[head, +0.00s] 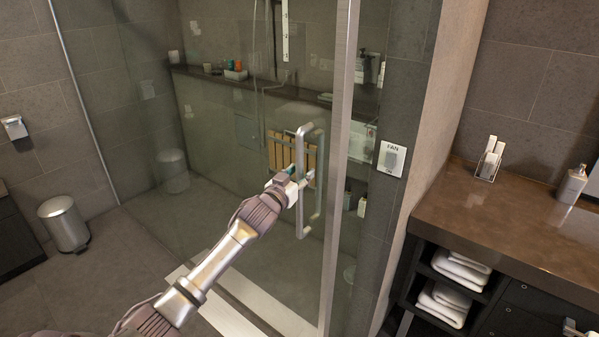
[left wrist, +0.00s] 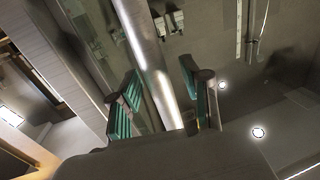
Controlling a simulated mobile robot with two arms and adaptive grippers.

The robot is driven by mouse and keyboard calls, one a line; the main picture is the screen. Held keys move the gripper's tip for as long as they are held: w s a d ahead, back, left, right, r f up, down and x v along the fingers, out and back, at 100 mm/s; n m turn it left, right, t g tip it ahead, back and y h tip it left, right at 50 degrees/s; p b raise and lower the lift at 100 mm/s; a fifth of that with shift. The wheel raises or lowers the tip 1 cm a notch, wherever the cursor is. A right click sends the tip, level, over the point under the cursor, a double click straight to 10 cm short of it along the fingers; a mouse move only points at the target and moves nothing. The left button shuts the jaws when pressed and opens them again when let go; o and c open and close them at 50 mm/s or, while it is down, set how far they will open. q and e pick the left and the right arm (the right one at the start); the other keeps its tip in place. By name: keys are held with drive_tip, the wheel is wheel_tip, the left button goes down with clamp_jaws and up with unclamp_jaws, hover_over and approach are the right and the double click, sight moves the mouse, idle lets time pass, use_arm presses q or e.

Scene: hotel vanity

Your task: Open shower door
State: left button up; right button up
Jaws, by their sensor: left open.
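The glass shower door (head: 235,150) stands upright in the head view, with a metal frame strip along its right side. Its long vertical metal handle (head: 303,215) is fixed near that side, and a matching bar shows through the glass. My left gripper (head: 292,186) is at the middle of the handle. In the left wrist view the handle bar (left wrist: 147,55) runs between the two green-padded fingers of the left gripper (left wrist: 163,95), which are apart. Gaps show beside the bar, and I cannot tell whether either finger touches it. My right gripper is not in view.
A vanity counter (head: 440,210) with a soap dispenser (head: 572,185) and towels (head: 445,300) below stands at the right. A fan switch (head: 391,159) is on the wall by the door. A bin (head: 64,224) stands at the left. The floor between is clear.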

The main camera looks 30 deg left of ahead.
use_arm(q)
drive_tip(key=shift+d, duration=0.1)
drive_tip(key=shift+c, duration=0.3)
clamp_jaws()
